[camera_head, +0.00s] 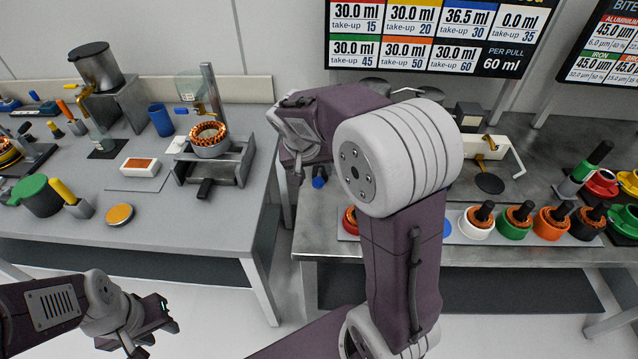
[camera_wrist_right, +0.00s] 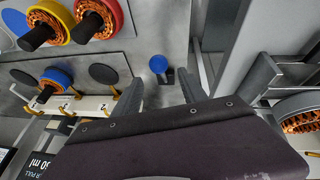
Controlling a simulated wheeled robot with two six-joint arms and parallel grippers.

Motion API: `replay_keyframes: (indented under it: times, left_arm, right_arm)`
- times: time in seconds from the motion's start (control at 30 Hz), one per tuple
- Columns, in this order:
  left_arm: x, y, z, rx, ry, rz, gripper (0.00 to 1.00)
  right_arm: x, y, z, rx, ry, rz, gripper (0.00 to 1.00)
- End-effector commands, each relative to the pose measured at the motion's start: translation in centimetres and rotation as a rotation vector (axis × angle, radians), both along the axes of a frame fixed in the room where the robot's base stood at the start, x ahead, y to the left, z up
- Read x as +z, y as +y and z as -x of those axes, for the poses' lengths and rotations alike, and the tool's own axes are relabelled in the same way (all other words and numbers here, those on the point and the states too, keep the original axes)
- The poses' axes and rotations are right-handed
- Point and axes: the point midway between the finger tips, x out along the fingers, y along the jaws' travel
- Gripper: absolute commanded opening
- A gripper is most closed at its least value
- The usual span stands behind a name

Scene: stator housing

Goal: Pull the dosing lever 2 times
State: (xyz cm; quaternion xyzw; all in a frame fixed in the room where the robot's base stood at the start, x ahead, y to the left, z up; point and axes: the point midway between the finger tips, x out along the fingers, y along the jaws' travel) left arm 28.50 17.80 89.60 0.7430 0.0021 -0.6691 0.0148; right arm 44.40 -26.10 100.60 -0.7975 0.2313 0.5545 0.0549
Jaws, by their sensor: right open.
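A dispenser stand with a clear hopper (camera_head: 190,88) stands at the back of the left table. A short blue-ended handle (camera_head: 181,111) sticks out beside its brass valve; it looks like the dosing lever, but I cannot be sure. A wound orange stator (camera_head: 208,134) sits below the hopper. My right gripper (camera_wrist_right: 160,76) is open and empty. In the right wrist view a blue knob (camera_wrist_right: 158,64) shows beyond its fingertips; it also shows on the right table's left end (camera_head: 319,178). My left gripper (camera_head: 158,338) is open and empty, low in front of the left table.
My right arm hides part of the right table. A row of coloured stators with black handles (camera_head: 515,218) lies on that table. A gap separates the tables. A green-lidded pot (camera_head: 37,194) and a white tray (camera_head: 140,167) stand on the left table. A screen (camera_head: 435,40) reads 60 ml per pull.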

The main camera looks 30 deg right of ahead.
Motion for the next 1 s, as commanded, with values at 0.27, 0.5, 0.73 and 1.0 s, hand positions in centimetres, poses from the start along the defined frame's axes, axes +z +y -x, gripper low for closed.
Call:
replay_keyframes:
  times: [0.27,0.5,0.73,1.0]
  left_arm:
    - [-0.7,0.0,0.0,0.000,0.000,0.000,0.36]
    - [-0.8,0.0,0.0,0.000,0.000,0.000,0.36]
    - [-0.8,0.0,0.0,0.000,0.000,0.000,0.36]
    - [-0.8,0.0,0.0,0.000,0.000,0.000,0.36]
  right_arm:
    - [-5.3,-1.7,-1.4,-0.001,0.005,-0.001,0.50]
    - [-6.5,-2.2,-1.9,0.000,0.001,-0.001,0.50]
    - [-6.5,-2.2,-1.9,0.000,0.001,-0.001,0.33]
    - [-6.5,-2.2,-1.9,0.000,0.001,-0.001,0.00]
